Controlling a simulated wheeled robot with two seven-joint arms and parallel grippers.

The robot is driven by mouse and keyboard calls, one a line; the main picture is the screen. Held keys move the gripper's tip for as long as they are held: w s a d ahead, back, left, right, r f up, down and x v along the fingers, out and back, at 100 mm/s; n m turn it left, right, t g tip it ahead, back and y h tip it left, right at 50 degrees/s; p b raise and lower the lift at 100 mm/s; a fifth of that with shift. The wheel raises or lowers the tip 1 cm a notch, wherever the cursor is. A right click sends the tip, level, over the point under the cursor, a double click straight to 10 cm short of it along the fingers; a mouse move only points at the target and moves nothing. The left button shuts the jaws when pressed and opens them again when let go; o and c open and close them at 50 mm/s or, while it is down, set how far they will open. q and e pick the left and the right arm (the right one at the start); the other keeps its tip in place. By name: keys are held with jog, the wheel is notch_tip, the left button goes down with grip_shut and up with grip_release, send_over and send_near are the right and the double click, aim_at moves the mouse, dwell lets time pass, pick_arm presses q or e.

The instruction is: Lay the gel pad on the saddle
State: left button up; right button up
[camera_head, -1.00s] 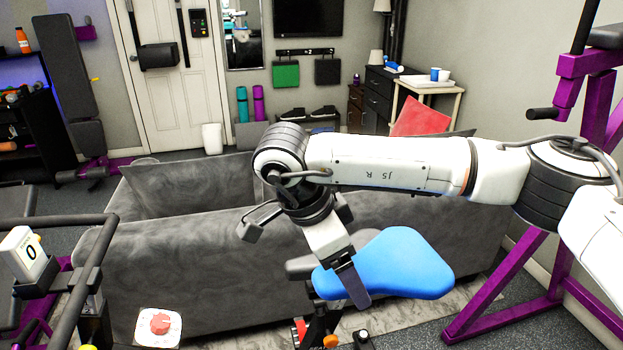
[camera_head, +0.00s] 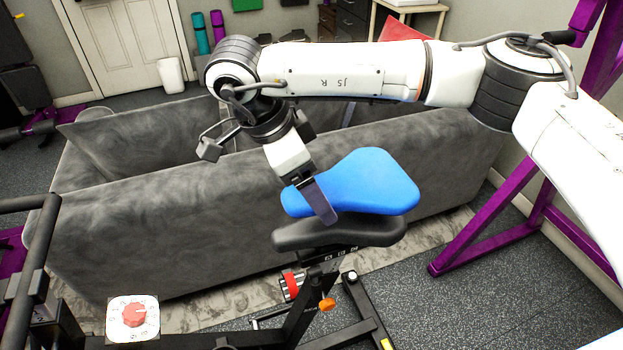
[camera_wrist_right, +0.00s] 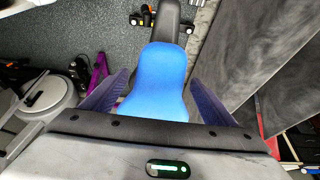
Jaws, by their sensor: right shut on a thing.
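The blue gel pad (camera_head: 365,182) is held by my right gripper (camera_head: 318,200) at its narrower left part. In the right wrist view the pad (camera_wrist_right: 160,75) lies between the two fingers of the gripper (camera_wrist_right: 158,98). The black saddle (camera_head: 340,234) of the exercise bike is just below the pad, and the pad hides part of its top. In the head view the pad looks raised and tilted above the saddle; I cannot tell whether they touch anywhere. The saddle's dark end (camera_wrist_right: 172,22) shows beyond the pad in the wrist view. My left gripper is not in view.
A grey sofa (camera_head: 180,220) stands close behind the bike. The purple rack (camera_head: 490,215) is to the right. The bike's handlebar (camera_head: 40,255) and a white panel with a red dial (camera_head: 133,317) are at the lower left. Open floor (camera_head: 440,290) lies right of the bike.

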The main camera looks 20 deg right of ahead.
notch_tip(320, 180, down, 5)
jog(key=b, duration=0.3)
jog(key=shift+f, duration=0.15)
jog(key=shift+w+f+b, duration=0.1)
jog(key=shift+f+b, duration=0.1)
jog(key=shift+b, duration=0.15)
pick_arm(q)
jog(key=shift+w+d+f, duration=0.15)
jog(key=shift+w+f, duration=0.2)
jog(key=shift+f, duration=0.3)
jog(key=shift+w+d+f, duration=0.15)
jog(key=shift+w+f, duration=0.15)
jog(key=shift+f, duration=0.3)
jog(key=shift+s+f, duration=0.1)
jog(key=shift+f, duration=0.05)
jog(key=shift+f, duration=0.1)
pick_arm(e)
jog(key=shift+f, duration=0.25)
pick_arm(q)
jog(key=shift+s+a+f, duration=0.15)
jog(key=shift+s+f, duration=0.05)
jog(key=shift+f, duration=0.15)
pick_arm(e)
jog(key=o, duration=1.2)
jog(key=shift+a+r, duration=0.1)
